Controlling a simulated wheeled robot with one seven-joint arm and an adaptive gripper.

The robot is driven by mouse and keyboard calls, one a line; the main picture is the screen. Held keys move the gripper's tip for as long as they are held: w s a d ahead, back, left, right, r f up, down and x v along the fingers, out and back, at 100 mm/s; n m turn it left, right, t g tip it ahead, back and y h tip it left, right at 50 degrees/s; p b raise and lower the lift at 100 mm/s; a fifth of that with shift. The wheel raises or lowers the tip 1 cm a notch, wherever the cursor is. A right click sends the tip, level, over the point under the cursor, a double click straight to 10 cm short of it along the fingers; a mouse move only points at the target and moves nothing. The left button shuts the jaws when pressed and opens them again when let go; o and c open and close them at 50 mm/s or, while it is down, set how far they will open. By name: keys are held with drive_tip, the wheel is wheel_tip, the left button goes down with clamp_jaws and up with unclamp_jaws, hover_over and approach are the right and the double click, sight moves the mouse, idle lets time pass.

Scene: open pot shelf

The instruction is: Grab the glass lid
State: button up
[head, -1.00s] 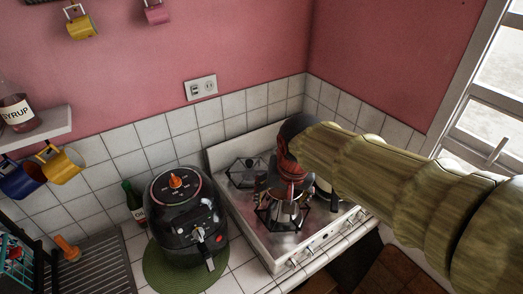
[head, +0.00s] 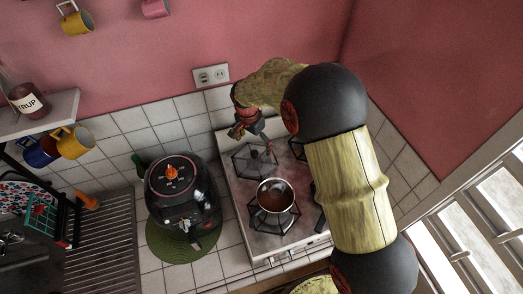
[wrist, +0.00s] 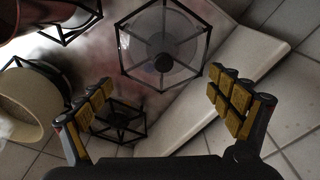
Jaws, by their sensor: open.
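The glass lid (head: 255,157) lies on the back-left burner of the stove, a round clear disc with a small dark knob. In the wrist view the lid (wrist: 150,35) sits inside a black hexagonal burner grate, its knob near the middle. My gripper (head: 246,126) is over the back of the stove, close to the lid and apart from it. In the wrist view my gripper (wrist: 160,90) has its yellow-padded fingers spread wide with nothing between them. The lid's knob lies beyond the fingertips, roughly centred between them.
A saucepan (head: 275,195) with brown contents stands on the front burner. A black air fryer (head: 182,205) stands on a green mat left of the stove (head: 297,243). The tiled wall is close behind. A cream round object (wrist: 25,100) is at the wrist view's left.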

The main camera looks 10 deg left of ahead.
sight(254, 153)
drive_tip(key=shift+f, duration=0.95)
drive_tip(key=f, duration=0.2)
drive_tip(key=f+p, duration=0.1)
drive_tip(key=w+f+p, duration=0.1)
drive_tip(key=f, duration=0.1)
drive_tip(key=shift+a+f, duration=0.1)
drive_tip(key=shift+f, duration=0.2)
drive_tip(key=shift+s, duration=0.1)
drive_tip(key=c, duration=0.3)
